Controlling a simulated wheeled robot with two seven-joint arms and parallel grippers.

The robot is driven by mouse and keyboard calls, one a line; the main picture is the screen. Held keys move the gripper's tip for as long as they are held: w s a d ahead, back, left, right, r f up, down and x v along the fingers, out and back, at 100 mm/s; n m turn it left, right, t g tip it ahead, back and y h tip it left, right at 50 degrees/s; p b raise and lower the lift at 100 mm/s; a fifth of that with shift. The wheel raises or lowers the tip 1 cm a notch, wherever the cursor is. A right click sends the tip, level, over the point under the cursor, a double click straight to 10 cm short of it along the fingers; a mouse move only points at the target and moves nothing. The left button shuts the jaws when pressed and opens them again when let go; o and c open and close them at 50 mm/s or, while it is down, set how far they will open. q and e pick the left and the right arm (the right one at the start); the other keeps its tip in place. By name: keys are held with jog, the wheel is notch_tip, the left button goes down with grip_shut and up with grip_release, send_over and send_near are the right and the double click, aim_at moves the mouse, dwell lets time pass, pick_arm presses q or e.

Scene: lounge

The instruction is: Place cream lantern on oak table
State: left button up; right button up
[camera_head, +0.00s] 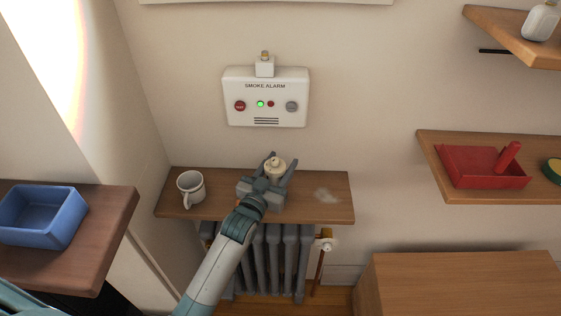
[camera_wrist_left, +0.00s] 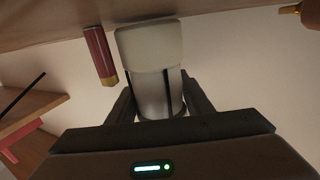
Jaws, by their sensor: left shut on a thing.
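The cream lantern (camera_head: 275,167) is over the wooden shelf above the radiator, its cream top showing between my gripper's fingers in the head view. My left gripper (camera_head: 268,176) is shut on it. In the wrist view, which looks upside down, the lantern (camera_wrist_left: 150,50) has a cream end and a clear-looking body between the fingers (camera_wrist_left: 160,100). Its cream end is at or close to the wood; I cannot tell if they touch. A light-brown wooden top (camera_head: 460,285) at lower right may be the oak table. My right gripper is not in view.
A white mug (camera_head: 191,188) stands left on the radiator shelf (camera_head: 335,210). A red, gold-tipped cylinder (camera_wrist_left: 99,55) is beside the lantern in the wrist view. A blue bin (camera_head: 40,217) sits on the left wooden top. Wall shelves hold a red tray (camera_head: 480,170). The lower-right top looks bare.

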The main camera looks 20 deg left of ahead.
pick_arm(q)
jog(key=shift+w, duration=0.1)
jog(key=shift+f, duration=0.1)
jog(key=o, duration=1.3)
jog(key=shift+f, duration=0.1)
jog(key=s+b, duration=0.1)
jog(key=s, duration=0.2)
jog(key=s+a+b, duration=0.1)
jog(key=s, duration=0.3)
jog(key=s+b, duration=0.1)
jog(key=s, duration=0.3)
jog(key=shift+a, duration=0.15)
jog(key=shift+s, duration=0.5)
